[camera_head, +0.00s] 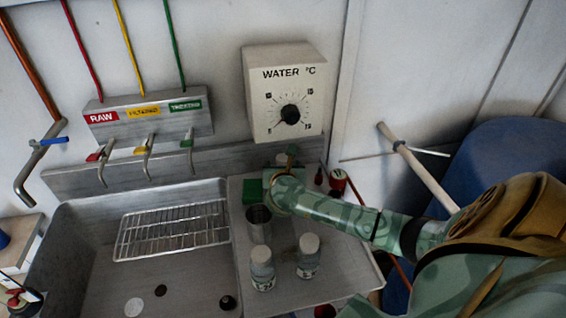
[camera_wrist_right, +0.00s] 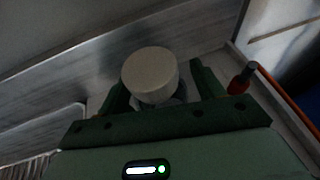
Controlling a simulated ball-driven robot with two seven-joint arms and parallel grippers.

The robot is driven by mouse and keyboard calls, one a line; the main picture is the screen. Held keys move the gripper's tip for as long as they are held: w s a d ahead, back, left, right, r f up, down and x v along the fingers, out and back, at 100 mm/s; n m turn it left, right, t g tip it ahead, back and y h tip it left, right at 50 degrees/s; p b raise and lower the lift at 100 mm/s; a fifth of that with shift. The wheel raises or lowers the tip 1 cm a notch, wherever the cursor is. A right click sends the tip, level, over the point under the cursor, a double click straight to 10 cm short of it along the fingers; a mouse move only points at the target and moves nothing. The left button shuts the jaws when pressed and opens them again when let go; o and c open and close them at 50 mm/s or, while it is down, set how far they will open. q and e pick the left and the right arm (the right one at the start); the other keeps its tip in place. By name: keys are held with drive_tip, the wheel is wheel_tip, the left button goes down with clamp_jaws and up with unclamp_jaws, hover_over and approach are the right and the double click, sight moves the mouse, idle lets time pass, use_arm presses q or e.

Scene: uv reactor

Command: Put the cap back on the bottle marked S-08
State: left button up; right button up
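My right arm reaches in from the right in the head view, and its gripper (camera_wrist_right: 163,88) is at the back of the steel counter. In the right wrist view a white cap (camera_wrist_right: 150,74) sits between its two dark green fingers, with a gap at the right finger; the fingers look open. Something greyish under the cap is mostly hidden. Two clear bottles with whitish caps, a left one (camera_head: 262,272) and a right one (camera_head: 308,262), stand upright at the counter's front. Their markings are too small to read, so I cannot tell which is S-08. My left gripper is out of view.
The sink (camera_head: 95,270) with a wire rack (camera_head: 175,229) lies left. The WATER dial box (camera_head: 284,95) hangs behind.

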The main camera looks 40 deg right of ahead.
drive_tip(key=shift+s+a+r, duration=0.1)
drive_tip(key=shift+r, duration=0.1)
drive_tip(key=p+v, duration=0.3)
drive_tip(key=v, duration=0.8)
drive_tip(key=shift+s+a+r, duration=0.15)
drive_tip(key=shift+s, duration=0.15)
drive_tip(key=shift+r, duration=0.1)
